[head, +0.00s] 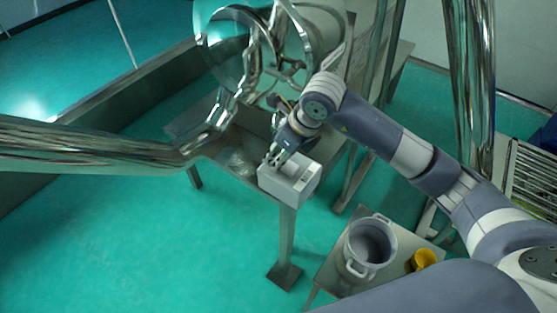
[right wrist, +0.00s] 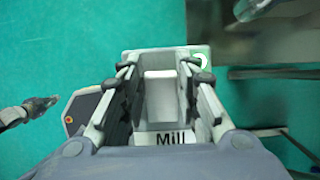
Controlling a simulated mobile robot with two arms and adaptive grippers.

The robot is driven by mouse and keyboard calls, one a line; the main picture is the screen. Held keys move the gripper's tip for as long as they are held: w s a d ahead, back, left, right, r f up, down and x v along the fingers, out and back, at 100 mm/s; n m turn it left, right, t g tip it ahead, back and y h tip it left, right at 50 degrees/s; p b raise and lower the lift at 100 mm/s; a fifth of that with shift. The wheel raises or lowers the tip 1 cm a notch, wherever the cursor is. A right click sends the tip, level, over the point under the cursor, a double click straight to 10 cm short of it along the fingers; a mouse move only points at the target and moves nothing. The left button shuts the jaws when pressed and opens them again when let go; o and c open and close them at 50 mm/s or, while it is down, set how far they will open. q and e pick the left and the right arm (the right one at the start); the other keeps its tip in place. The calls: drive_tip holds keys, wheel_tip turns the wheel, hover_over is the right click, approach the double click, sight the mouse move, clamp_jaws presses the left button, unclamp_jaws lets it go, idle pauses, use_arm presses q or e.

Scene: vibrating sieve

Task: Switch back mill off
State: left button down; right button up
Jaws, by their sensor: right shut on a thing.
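The mill control box (head: 285,185) is a light grey box on the corner of a metal table in the head view. In the right wrist view its white label (right wrist: 172,137) reads "Mill". A raised pale grey switch block (right wrist: 158,95) stands between the fingers. My right gripper (head: 273,158) reaches down to the top of the box; in the right wrist view the right gripper (right wrist: 156,92) is shut on this switch block. The fingers hide its sides, so its on or off position cannot be told.
Shiny pipes (head: 90,145) and a steel vessel (head: 270,40) surround the table behind and left of the box. A lower stand (head: 335,265) at the front right holds a grey pot (head: 370,245) and a yellow cup (head: 424,259). Green floor is clear at front left.

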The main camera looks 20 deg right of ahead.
sight(296, 170)
idle(0.3)
drive_tip(key=o, duration=1.1)
drive_tip(key=shift+c, duration=0.2)
drive_tip(key=v, duration=1.2)
drive_tip(key=shift+s, duration=0.1)
